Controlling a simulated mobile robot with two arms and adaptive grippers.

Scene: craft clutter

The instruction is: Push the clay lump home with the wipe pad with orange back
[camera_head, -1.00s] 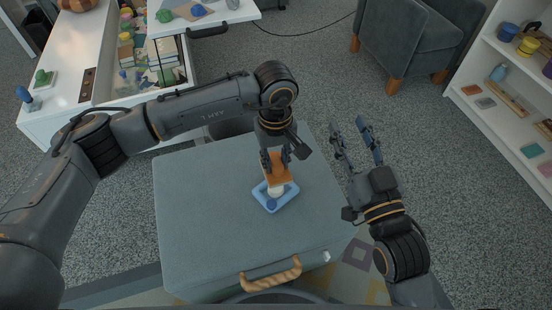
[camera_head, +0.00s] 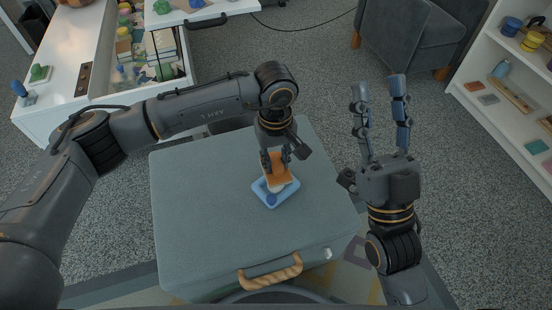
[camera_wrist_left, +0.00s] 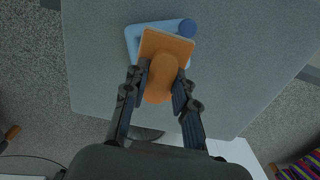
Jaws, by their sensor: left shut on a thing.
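The wipe pad with orange back (camera_head: 280,170) is held in my left gripper (camera_head: 276,161). Its pale underside faces the light-blue tray (camera_head: 290,198); whether it touches is unclear. A round darker-blue lump (camera_head: 272,200), apparently the clay lump, is at the tray's near corner. In the left wrist view, the orange back (camera_wrist_left: 160,70) sits between the fingers (camera_wrist_left: 159,88) and covers much of the tray (camera_wrist_left: 140,29). The blue lump (camera_wrist_left: 187,28) shows just past the pad's edge. My right gripper (camera_head: 380,88) is open and empty, off to the right.
Most of that top is clear. A white shelf (camera_head: 505,105) stands right, a grey armchair (camera_head: 405,35) behind, a cluttered white desk (camera_head: 60,100) at left.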

